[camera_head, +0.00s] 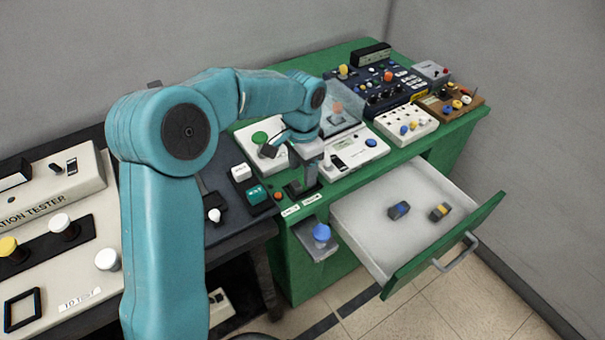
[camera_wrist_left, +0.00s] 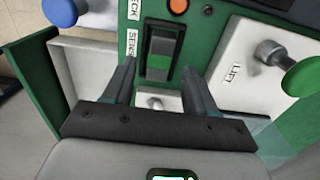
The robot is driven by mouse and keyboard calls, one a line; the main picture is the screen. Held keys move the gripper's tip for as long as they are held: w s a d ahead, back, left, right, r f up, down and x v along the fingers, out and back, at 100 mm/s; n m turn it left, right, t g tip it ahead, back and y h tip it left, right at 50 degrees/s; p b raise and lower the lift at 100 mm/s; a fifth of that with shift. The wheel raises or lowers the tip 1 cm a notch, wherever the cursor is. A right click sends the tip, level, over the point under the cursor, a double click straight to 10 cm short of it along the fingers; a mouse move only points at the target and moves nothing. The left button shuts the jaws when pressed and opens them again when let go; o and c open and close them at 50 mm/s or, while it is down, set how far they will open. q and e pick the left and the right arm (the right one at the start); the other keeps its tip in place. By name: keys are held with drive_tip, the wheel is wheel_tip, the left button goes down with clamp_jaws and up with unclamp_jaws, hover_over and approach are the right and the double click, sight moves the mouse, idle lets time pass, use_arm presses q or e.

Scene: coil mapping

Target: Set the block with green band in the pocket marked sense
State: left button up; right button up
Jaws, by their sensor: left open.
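My left gripper (camera_head: 311,180) is over the front of the green cabinet top, pointing down. In the left wrist view its two fingers (camera_wrist_left: 159,88) are apart, with nothing held between them. Just beyond the fingertips is the dark-framed pocket (camera_wrist_left: 147,52) beside the label SENSE (camera_wrist_left: 131,43). A dark piece with a greenish part (camera_wrist_left: 158,66) shows inside the pocket; I cannot tell for sure that this is the block with green band. In the head view the pocket is partly hidden by the gripper. My right gripper is not in view.
The open drawer (camera_head: 375,248) holds a blue-banded block (camera_head: 399,210) and a yellow-banded block (camera_head: 440,211). A blue knob (camera_head: 321,232) sits on a small bracket at the cabinet's front. A white device with a clear lid (camera_head: 355,152) stands close behind the gripper.

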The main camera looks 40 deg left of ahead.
sight(302, 181)
use_arm(q)
wheel_tip(302, 181, up, 9)
drive_tip(key=shift+p, duration=0.45)
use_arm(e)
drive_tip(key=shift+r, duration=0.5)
